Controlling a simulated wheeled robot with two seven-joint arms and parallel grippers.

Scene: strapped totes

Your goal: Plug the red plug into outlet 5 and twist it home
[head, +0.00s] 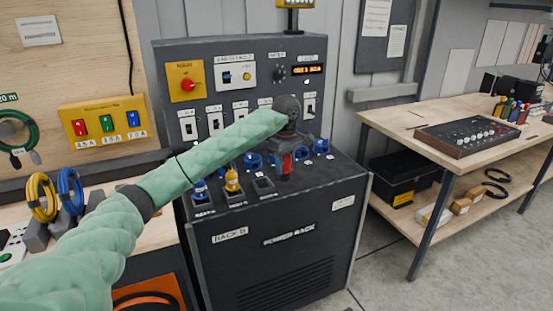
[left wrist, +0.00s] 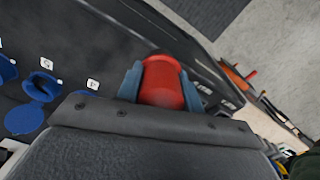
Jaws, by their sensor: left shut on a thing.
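The red plug (head: 287,163) is held upright in my left gripper (head: 289,152), above the top of the power rack (head: 300,225). In the left wrist view the red plug (left wrist: 163,82) sits between two blue-grey fingertips, and its lower end is hidden. Blue outlets line the rack top; one (head: 253,160) is left of the plug and another (head: 322,147) is right of it. The left wrist view shows an outlet with its round lid open (left wrist: 40,88). Whether the plug touches an outlet is hidden. My right gripper is out of view.
A blue plug (head: 201,191) and a yellow plug (head: 232,181) stand in holders along the rack's front edge, beside an empty holder (head: 263,186). The switch panel (head: 200,90) rises behind. A workbench (head: 400,120) stands at right, with open floor before it.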

